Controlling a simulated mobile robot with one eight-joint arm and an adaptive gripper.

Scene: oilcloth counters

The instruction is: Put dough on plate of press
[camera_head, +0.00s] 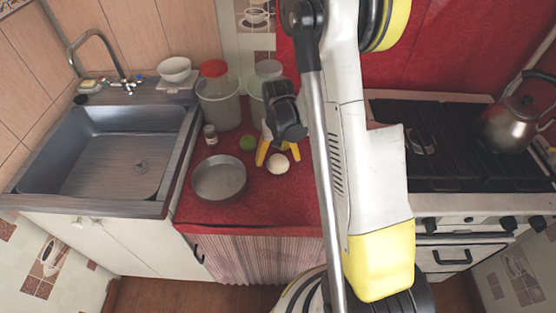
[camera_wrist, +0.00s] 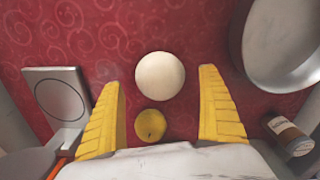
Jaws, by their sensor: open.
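The dough is a smooth off-white ball (camera_head: 278,164) on the red counter. In the wrist view the ball (camera_wrist: 160,76) lies between the fingertips, with a gap on each side. My gripper (camera_head: 278,158) is open, pointing down with its yellow fingers spread over the dough; the wrist view shows both fingers (camera_wrist: 160,84). I cannot tell how far the tips are above the counter. The press, with a pale square plate marked by a circle (camera_wrist: 58,98), is left of the left finger in the wrist view. My arm hides it in the head view.
A round metal pan (camera_head: 219,178) lies left of the dough. A small jar (camera_head: 210,135), a green round thing (camera_head: 247,143) and a red-lidded container (camera_head: 217,105) stand nearby. A yellowish round thing (camera_wrist: 150,125) lies close to the dough. The sink is left, the stove right.

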